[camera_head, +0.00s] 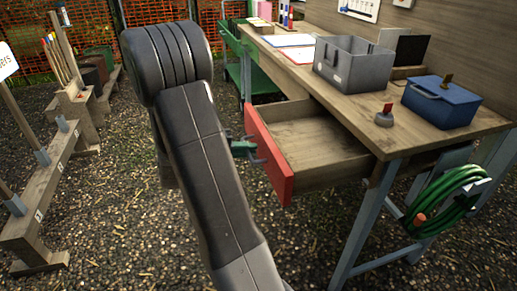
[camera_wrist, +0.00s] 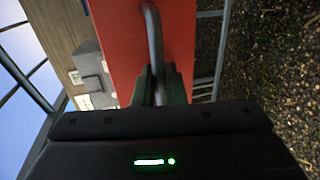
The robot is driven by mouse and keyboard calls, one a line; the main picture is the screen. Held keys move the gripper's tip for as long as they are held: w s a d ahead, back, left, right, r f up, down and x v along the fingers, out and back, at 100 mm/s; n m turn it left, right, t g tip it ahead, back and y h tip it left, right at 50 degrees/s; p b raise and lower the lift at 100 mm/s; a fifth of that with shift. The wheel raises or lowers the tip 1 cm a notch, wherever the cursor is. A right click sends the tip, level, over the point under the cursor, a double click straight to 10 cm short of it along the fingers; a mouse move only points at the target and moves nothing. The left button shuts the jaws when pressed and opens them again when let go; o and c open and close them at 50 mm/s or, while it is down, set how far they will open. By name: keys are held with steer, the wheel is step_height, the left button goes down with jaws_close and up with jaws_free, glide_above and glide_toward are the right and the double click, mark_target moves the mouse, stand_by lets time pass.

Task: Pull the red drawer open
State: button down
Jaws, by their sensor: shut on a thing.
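The red drawer (camera_head: 270,157) stands open out of the wooden workbench, and its bare wooden inside shows empty in the head view. Its red front fills the middle of the wrist view (camera_wrist: 118,50), with a grey bar handle (camera_wrist: 153,35) running along it. My gripper (camera_wrist: 159,88) is shut on the handle, with a finger on each side of the bar. In the head view my gripper (camera_head: 252,149) is at the drawer front, partly hidden behind my arm.
On the workbench (camera_head: 300,80) stand a grey crate (camera_head: 352,66), a blue box (camera_head: 440,104) and a red-topped button (camera_head: 384,116). A green hose (camera_head: 440,205) hangs at its right end. Wooden posts on a numbered beam (camera_head: 45,190) stand at left. Gravel ground between is clear.

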steer(key=shift+a, duration=0.15)
steer(key=c, duration=1.6)
jaws_free()
steer(key=shift+c, duration=0.2)
steer(key=p+v, duration=0.2)
steer(key=v, duration=1.1)
steer(key=shift+a, duration=0.4)
steer(key=shift+s+d, duration=0.1)
steer(key=b+x, duration=0.2)
steer(key=x, duration=1.2)
steer(key=shift+d+r, duration=0.1)
steer(key=shift+s, duration=0.1)
